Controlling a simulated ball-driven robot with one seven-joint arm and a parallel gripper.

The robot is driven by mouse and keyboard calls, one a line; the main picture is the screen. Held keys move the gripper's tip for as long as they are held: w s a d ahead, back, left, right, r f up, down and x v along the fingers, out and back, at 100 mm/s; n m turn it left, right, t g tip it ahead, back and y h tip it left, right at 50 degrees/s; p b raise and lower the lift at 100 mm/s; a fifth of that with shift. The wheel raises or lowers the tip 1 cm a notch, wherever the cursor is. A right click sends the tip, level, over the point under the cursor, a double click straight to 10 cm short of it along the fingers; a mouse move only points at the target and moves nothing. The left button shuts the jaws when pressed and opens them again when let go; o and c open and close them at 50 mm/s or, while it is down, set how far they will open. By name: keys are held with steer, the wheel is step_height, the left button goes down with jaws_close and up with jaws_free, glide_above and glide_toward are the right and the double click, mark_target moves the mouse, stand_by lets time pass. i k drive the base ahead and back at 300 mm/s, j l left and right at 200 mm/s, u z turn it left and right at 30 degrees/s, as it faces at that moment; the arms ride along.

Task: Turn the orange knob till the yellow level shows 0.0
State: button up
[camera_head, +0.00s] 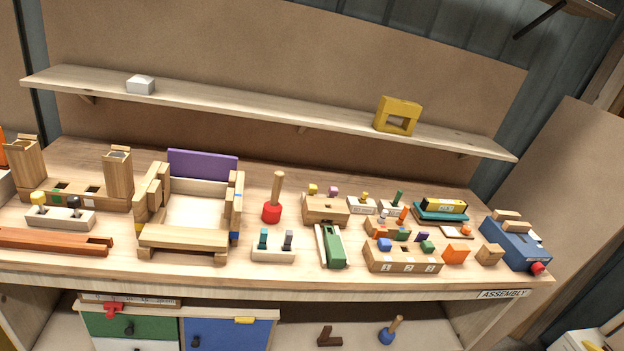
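A teal device (440,215) stands at the right of the workbench. On its top lies a long yellow block (444,206) with dark parts, which looks like the yellow level; any reading on it is too small to tell. Just in front is a low wooden plate (448,234) with a small round orange piece (466,230) on it, which looks like the orange knob; its turn angle cannot be told. My gripper is not in view, and nothing of it touches these things.
Several wooden blocks and a numbered box (405,262) crowd the bench in front. A blue box with a red knob (537,268) stands at the right end. A shelf (270,112) holding a yellow frame (397,115) runs above. An orange block (456,254) lies near the plate.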

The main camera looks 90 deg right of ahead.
mark_target(465, 229)
steer(key=z, duration=3.55)
